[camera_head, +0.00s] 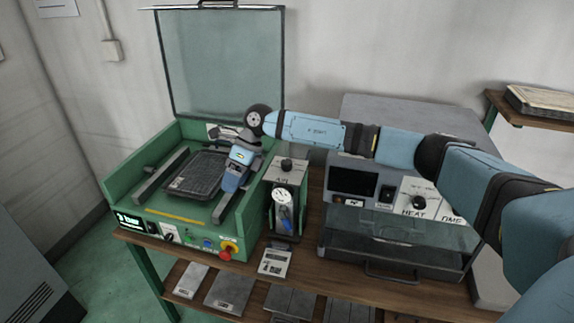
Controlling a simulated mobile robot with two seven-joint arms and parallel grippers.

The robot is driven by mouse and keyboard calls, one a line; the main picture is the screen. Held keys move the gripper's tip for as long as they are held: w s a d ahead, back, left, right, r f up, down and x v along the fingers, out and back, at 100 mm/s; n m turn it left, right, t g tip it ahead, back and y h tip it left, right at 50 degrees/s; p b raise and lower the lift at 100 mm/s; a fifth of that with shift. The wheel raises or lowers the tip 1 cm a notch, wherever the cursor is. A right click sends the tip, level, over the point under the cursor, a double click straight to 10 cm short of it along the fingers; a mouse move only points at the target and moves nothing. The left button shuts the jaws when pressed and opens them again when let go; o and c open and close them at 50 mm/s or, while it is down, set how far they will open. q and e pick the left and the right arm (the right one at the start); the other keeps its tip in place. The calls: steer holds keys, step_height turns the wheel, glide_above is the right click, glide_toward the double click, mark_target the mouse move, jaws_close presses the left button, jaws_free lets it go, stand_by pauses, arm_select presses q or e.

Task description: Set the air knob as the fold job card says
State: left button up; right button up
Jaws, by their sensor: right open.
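The air knob (287,164) is a small black knob on the grey top of a narrow unit labelled AIR. A round white gauge (282,196) sits on the front of that unit. My right gripper (230,185) points down over the right part of the green machine, left of the knob and apart from it. It is open, though its fingertips are small and hard to make out. A small card (275,262) with print lies in front of the air unit; its text is too small to read. My left gripper is out of view.
The green machine (160,222) has its glass lid (222,62) raised and a dark tray (198,172) inside. A grey heater with HEAT and TIME dials (418,203) stands to the right. My right arm crosses above it. Several flat plates lie on the lower shelf (252,297).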

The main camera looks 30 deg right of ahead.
steer(key=w+d+r+h, duration=0.3)
steer(key=d+r+h, duration=0.15)
steer(key=d, duration=0.65)
steer(key=m+h, duration=0.1)
steer(key=h, duration=0.1)
glide_toward(286, 161)
steer(key=shift+t, duration=0.4)
steer(key=f, duration=0.3)
steer(key=f+p, duration=0.1)
steer(key=f, duration=0.2)
steer(key=s+f, duration=0.1)
steer(key=f, duration=0.2)
steer(key=shift+d+f, duration=0.2)
steer(key=shift+f, duration=0.1)
steer(key=shift+w, duration=0.1)
steer(key=c, duration=0.9)
